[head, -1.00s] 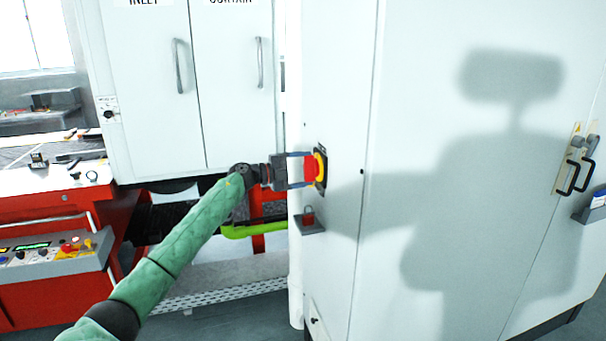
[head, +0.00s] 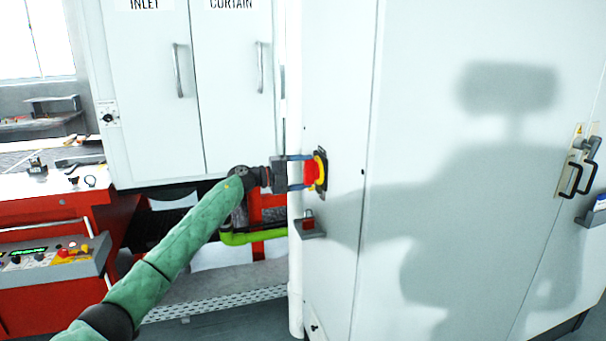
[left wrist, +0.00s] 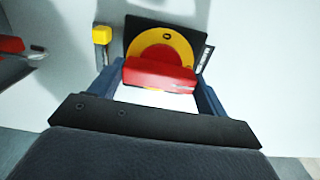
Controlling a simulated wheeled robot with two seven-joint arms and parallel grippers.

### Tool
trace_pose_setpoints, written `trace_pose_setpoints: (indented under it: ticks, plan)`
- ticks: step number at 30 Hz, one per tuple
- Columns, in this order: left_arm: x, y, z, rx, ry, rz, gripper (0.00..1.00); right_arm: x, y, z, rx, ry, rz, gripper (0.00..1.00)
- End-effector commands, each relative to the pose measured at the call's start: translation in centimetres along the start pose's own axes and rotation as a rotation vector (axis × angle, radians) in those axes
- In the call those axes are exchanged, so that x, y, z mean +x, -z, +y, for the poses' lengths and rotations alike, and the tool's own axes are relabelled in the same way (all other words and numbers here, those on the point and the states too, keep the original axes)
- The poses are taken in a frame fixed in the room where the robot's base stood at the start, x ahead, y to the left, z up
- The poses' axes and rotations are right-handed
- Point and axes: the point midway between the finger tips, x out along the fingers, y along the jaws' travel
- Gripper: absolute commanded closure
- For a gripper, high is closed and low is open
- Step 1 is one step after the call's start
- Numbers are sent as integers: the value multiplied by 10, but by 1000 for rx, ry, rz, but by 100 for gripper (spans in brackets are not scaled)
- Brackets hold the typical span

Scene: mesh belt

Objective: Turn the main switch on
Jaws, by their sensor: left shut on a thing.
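The main switch is a red handle (head: 311,172) on a yellow disc with a black backing plate (head: 321,155), mounted on the side of the white cabinet. My left gripper (head: 303,172) is shut on the red handle, with one blue finger on each side. In the left wrist view the red handle (left wrist: 158,75) lies crosswise between the two fingers, in front of the yellow disc (left wrist: 160,50). My right gripper is in neither view.
The large white cabinet (head: 440,100) fills the right side. A red control desk with a button panel (head: 50,258) is at the left.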

Motion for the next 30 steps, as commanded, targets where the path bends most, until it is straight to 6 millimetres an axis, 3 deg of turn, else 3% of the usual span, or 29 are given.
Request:
trace_pose_setpoints:
  ticks: [1,2,5,17,30]
  plan:
    - [0,1,4,0,-4,2,46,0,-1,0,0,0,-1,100]
    - [0,1,4,-1,-4,2,20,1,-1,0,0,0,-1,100]
    - [0,1,3,-1,-3,1,2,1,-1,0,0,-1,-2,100]
    - [-8,0,3,0,-2,0,2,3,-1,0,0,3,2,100]
    - [-68,0,3,0,-2,0,2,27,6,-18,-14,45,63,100]
